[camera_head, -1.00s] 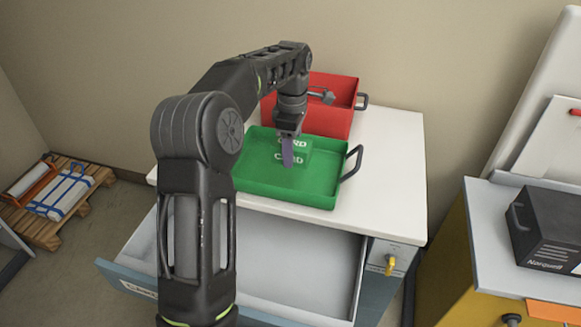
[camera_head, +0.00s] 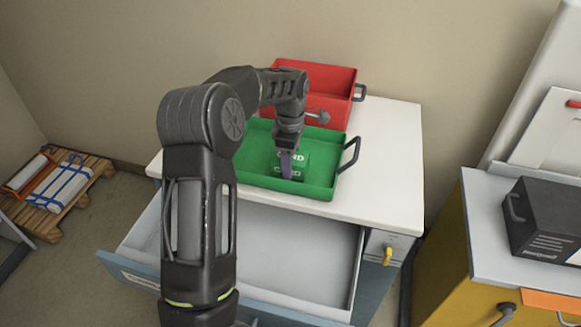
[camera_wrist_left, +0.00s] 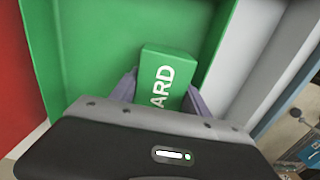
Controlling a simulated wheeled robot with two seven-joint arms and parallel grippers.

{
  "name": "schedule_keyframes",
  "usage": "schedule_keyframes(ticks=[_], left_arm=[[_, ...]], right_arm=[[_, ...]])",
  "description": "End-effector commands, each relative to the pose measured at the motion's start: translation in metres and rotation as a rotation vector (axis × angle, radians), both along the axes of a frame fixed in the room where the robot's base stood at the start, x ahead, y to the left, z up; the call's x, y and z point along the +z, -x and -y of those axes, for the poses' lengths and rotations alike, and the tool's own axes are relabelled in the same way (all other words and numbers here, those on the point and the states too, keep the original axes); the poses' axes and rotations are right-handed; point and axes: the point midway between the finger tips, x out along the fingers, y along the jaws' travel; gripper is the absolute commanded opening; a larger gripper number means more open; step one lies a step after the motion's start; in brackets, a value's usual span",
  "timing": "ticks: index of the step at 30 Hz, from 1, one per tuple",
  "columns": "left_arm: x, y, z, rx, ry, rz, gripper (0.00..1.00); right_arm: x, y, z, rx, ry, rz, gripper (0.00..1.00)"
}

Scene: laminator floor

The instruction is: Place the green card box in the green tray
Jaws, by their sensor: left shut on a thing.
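The green card box (camera_head: 294,163), with white lettering, is inside the green tray (camera_head: 322,190) on the white cabinet top. My left gripper (camera_head: 286,166) comes down over the tray and is shut on the box. In the left wrist view the box (camera_wrist_left: 166,78) sits between the two fingers, with the green tray (camera_wrist_left: 95,40) around and below it. I cannot tell whether the box touches the tray floor. My right gripper is not in view.
A red tray (camera_head: 330,82) stands behind the green one. Below the cabinet top (camera_head: 392,150), a drawer (camera_head: 290,262) is pulled open. A black device (camera_head: 545,218) sits on the yellow cabinet at right. A pallet (camera_head: 75,190) lies on the floor at left.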

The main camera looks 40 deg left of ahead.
Motion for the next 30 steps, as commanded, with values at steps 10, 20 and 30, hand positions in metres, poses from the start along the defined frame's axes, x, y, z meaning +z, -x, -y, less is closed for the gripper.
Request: schedule_keyframes(ticks=[10, 20, 30], left_arm=[[-0.023, 0.0, 0.0, 0.0, 0.0, 0.001, 0.01], [-0.026, 0.0, 0.0, -0.001, 0.0, 0.0, 0.62], [-0.023, 0.0, 0.0, -0.001, 0.0, 0.0, 0.63]], right_arm=[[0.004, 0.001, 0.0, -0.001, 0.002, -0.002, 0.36], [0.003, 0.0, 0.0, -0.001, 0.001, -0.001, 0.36], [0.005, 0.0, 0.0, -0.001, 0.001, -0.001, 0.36]])
